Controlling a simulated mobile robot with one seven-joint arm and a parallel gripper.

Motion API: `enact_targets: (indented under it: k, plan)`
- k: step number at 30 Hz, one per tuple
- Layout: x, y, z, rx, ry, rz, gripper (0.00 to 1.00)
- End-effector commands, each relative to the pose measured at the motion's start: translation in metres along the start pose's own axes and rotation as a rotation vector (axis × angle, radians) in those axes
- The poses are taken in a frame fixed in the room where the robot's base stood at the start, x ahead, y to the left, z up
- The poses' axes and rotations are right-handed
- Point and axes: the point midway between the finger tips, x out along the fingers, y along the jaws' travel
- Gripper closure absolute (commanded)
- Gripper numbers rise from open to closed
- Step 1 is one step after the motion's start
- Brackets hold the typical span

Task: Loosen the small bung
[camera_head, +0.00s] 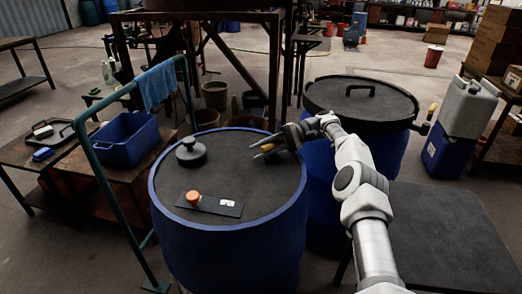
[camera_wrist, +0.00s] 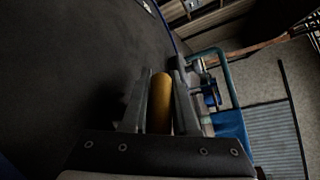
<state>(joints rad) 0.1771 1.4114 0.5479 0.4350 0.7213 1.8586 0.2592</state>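My gripper (camera_head: 262,151) is over the far right part of the top of a blue vat (camera_head: 232,250). In the wrist view its two fingers (camera_wrist: 161,80) close on either side of a yellow cylinder (camera_wrist: 161,103), with hardly any gap at the tips. The yellow piece also shows in the head view (camera_head: 268,148). I cannot tell whether it is the small bung or a handle on it; its lower end is hidden. A dark round knob (camera_head: 190,153) stands on the left of the vat's top. An orange cap (camera_head: 193,197) sits on a grey plate (camera_head: 228,208) near the front.
A second vat with a black lid (camera_head: 360,97) stands close behind right. A green rail (camera_head: 102,180) with a blue cloth (camera_head: 155,84) runs along the left. A blue bin (camera_head: 126,139) is beyond it. A dark table (camera_head: 450,235) is at the right.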

Motion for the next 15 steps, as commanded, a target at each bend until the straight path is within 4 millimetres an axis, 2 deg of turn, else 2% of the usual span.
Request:
enact_targets:
  k: [1, 5, 15]
  plan:
    - [0.0001, 0.0013, -0.0002, 0.002, -0.001, 0.001, 0.65]
    - [0.0001, 0.0009, -0.0002, 0.002, -0.001, 0.000, 0.43]
    - [-0.0008, -0.0028, 0.0018, 0.000, 0.000, 0.000, 0.43]
